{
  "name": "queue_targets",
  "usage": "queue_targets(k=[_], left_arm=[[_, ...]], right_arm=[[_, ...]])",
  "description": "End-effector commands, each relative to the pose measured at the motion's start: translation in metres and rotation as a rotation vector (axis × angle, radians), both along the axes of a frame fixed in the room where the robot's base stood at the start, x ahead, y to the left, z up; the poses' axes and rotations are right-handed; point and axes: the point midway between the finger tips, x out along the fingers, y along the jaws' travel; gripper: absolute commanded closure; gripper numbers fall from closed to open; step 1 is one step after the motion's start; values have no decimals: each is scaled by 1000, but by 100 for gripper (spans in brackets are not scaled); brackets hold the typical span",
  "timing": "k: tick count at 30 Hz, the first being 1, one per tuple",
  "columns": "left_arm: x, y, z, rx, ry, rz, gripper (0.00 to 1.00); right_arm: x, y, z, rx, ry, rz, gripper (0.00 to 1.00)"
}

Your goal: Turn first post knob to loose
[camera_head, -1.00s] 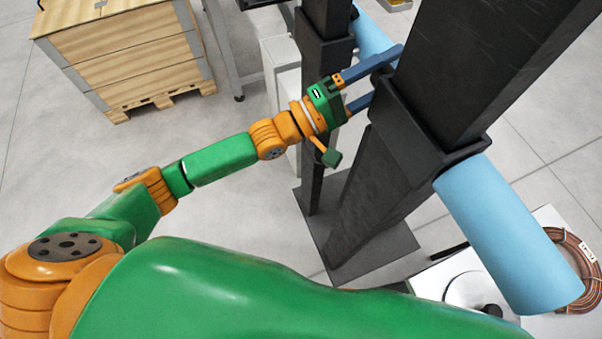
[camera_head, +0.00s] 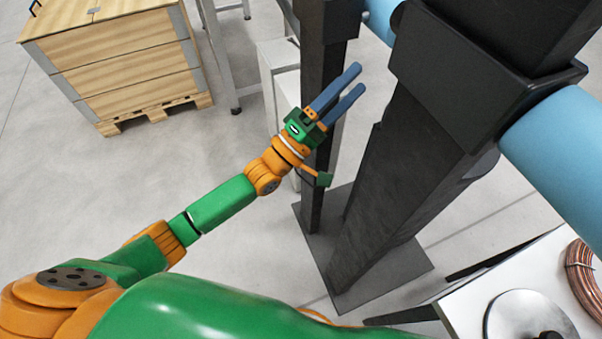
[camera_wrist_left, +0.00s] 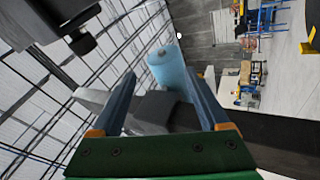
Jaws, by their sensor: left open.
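The near dark post (camera_head: 400,190) stands right of centre in the head view, on a dark base plate. In the left wrist view a dark knob (camera_wrist_left: 82,42) sits at upper left, on a black block. My left gripper (camera_head: 357,80) is open and empty, its blue fingers apart. It is below and left of the knob and does not touch it. The knob's setting cannot be told. My right gripper is not in view.
A light blue tube (camera_head: 560,140) passes through the near post's bracket. A second dark post (camera_head: 322,110) stands behind my left gripper. A white table (camera_head: 465,305) with a copper coil (camera_head: 580,268) is at lower right. A wooden crate (camera_head: 120,60) stands upper left; floor between is clear.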

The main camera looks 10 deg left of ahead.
Motion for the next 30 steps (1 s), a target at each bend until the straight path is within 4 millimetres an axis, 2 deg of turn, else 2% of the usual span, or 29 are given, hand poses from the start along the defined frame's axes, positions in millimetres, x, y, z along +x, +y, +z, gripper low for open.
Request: queue_targets(k=[6,14,22,30], left_arm=[[19,13,-56,174,62,146,22],[28,33,-127,399,145,279,22],[24,54,-199,628,236,363,22],[6,74,-263,839,323,397,22]], right_arm=[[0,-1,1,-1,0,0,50],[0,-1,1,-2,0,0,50],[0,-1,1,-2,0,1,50],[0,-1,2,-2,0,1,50]])
